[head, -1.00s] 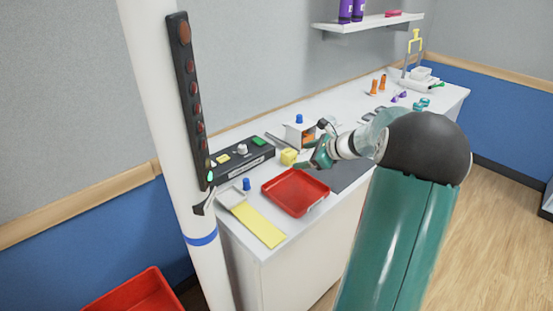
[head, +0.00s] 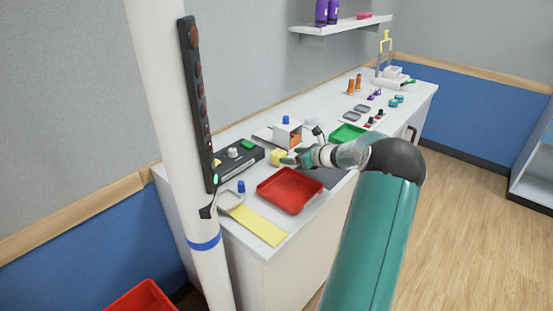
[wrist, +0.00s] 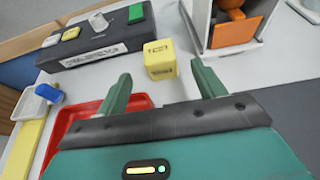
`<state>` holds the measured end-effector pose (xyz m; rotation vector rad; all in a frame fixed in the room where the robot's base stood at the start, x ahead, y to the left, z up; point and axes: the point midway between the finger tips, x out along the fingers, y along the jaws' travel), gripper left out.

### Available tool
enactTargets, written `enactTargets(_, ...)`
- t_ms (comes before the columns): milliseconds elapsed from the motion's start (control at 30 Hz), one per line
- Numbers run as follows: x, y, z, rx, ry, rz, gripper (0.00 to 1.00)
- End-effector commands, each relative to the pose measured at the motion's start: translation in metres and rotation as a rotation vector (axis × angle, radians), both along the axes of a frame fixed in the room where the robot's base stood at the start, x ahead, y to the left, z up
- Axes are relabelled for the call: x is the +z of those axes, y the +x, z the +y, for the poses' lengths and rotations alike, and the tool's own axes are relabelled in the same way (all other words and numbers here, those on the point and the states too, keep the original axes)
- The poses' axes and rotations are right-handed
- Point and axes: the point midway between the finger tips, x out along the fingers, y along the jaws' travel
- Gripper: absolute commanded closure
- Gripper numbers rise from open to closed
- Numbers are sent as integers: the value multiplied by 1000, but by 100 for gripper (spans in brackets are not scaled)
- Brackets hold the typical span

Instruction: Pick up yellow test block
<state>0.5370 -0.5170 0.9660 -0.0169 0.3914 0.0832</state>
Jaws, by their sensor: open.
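The yellow test block (wrist: 160,62) is a small cube with dark print on its top. It stands on the white counter (wrist: 180,92), just beyond my fingertips in the wrist view and between their lines. In the head view the yellow block (head: 278,157) shows at the tip of my gripper (head: 290,161). In the wrist view my gripper (wrist: 160,82) is open and empty, its two green fingers spread on either side of the block's near side. I cannot tell from the head view whether a finger touches the block.
A black control box (wrist: 95,47) stands left of the block, and a white box with an orange part (wrist: 233,32) stands right. A red tray (head: 290,190) lies in front. A yellow strip (head: 258,225), a blue-topped piece (head: 241,186) and a green tray (head: 347,133) are also on the counter.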

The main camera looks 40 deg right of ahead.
Motion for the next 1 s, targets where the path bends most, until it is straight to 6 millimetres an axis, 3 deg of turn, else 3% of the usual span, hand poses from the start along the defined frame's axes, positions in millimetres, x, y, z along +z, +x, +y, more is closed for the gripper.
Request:
enactTargets(533,-25,63,10,3,-1,1,31)
enactTargets(833,-27,69,11,1,-1,1,31)
enactTargets(1000,-27,69,11,1,-1,1,62)
